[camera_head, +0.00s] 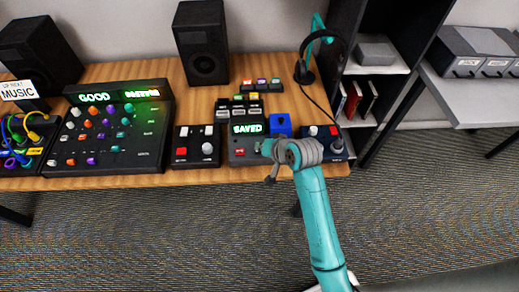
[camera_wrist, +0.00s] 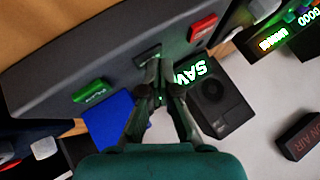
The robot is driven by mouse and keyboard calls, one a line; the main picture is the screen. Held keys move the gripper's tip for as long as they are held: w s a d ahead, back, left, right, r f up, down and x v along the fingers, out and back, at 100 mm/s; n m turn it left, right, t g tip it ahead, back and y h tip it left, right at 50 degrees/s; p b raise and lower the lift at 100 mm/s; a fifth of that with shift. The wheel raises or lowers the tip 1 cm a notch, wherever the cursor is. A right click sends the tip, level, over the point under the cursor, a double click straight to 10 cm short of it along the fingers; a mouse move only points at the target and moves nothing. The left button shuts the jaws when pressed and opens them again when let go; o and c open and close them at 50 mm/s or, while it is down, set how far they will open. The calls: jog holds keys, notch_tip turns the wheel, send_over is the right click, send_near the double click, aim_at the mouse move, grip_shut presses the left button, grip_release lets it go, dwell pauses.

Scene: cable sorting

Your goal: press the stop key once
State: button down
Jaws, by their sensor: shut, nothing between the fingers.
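The recorder (camera_head: 238,158) stands near the table's front edge, its green screen reading SAVED. In the wrist view its front panel (camera_wrist: 60,65) carries a red key (camera_wrist: 202,28), a dark middle key (camera_wrist: 148,55) and a green key (camera_wrist: 92,91). I cannot read the dark key's label; it sits between the red and green keys, where the stop key seems to be. My gripper (camera_wrist: 158,72) is shut and empty, with its fingertips at the dark key. I cannot tell whether they touch it. In the head view my gripper (camera_head: 263,147) hides most of the keys.
A small control box (camera_head: 197,158) and a large mixer (camera_head: 110,155) stand on the left. Speakers (camera_head: 202,45) stand behind.

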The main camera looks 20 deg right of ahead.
jog(key=shift+r, duration=0.8)
jog(key=shift+r, duration=2.5)
